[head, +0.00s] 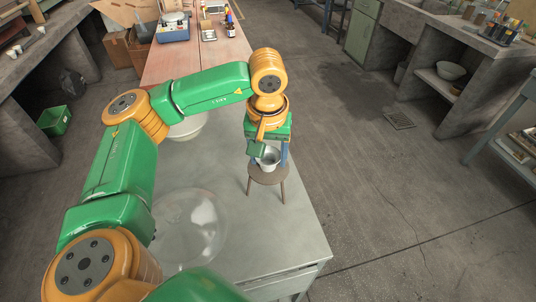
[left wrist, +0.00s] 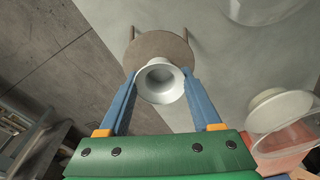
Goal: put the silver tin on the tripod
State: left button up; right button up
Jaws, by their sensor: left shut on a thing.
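The silver tin (head: 269,158) is a small, pale, flared cup, upright with its open mouth up. My left gripper (head: 267,153) is shut on it, and the left wrist view shows a blue finger on each side of the tin (left wrist: 161,82). The tripod (head: 268,176) is a small stand with a round brown top and thin legs, on the grey bench. The tin is over the tripod's top, which also shows behind it in the left wrist view (left wrist: 150,45). I cannot tell whether the tin's base touches it. My right gripper is out of view.
A large clear glass bowl (head: 190,228) stands on the grey bench (head: 262,240) left of the tripod. A pale bowl (head: 188,127) is partly hidden behind my left arm. The bench's right edge is close to the tripod. The bench in front of the tripod is clear.

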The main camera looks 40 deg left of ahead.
aim_at(268, 169)
pick_arm(q)
jog(key=shift+f, duration=0.2)
jog(key=o, duration=1.3)
jog(key=shift+r, duration=0.1)
jog(key=shift+r, duration=0.1)
jog(key=shift+r, duration=0.3)
jog(key=r, duration=0.5)
jog(key=shift+s+d+r, duration=0.25)
jog(key=shift+r, duration=0.1)
jog(key=r, duration=0.2)
jog(key=r+p, duration=0.1)
jog(key=r, duration=0.1)
jog(key=r+p, duration=0.1)
jog(key=shift+s+d+r, duration=0.15)
jog(key=shift+s+r, duration=0.2)
jog(key=shift+r, duration=0.05)
